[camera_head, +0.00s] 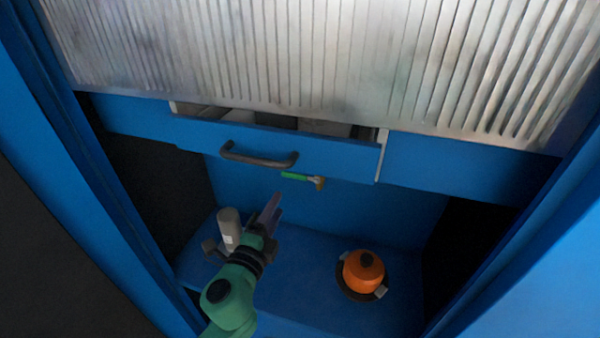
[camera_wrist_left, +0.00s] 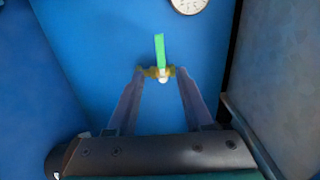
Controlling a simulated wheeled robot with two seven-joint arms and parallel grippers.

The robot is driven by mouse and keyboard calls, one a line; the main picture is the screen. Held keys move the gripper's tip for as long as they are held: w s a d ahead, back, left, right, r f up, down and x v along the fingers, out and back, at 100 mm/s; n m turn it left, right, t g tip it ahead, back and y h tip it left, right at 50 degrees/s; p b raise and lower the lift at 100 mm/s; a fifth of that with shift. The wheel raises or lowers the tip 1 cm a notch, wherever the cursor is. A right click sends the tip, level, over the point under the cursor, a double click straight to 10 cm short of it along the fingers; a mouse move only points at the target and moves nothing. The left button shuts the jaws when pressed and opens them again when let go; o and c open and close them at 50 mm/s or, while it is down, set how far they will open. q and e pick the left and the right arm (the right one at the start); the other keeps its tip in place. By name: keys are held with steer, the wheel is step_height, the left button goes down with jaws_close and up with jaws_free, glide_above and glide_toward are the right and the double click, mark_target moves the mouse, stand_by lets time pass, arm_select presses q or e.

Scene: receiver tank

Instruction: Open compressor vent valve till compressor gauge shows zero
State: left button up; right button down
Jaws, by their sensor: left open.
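The vent valve, with a green lever (camera_head: 297,176) and brass body (camera_head: 319,183), sits on the blue panel below the drawer in the head view. In the left wrist view the lever (camera_wrist_left: 159,48) points up from the brass body (camera_wrist_left: 154,72), which has a pale round end. My left gripper (camera_head: 274,205) is open. In its wrist view the fingertips (camera_wrist_left: 161,73) appear on either side of the brass body; I cannot tell whether they touch it. A white round gauge (camera_wrist_left: 188,4) is cut off at the top, its reading unclear. My right gripper is not in view.
A partly open blue drawer with a dark handle (camera_head: 259,156) is above the valve. On the blue shelf (camera_head: 306,270) stand a grey cylinder (camera_head: 229,225) at left and an orange round device (camera_head: 363,268) at right. Blue side walls flank the space.

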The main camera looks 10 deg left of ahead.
mark_target(293, 177)
arm_select(q)
steer(key=w, duration=0.8)
steer(key=w+p, duration=0.1)
steer(key=w, duration=0.4)
steer(key=shift+d, duration=0.35)
jaws_close()
stand_by(0.5)
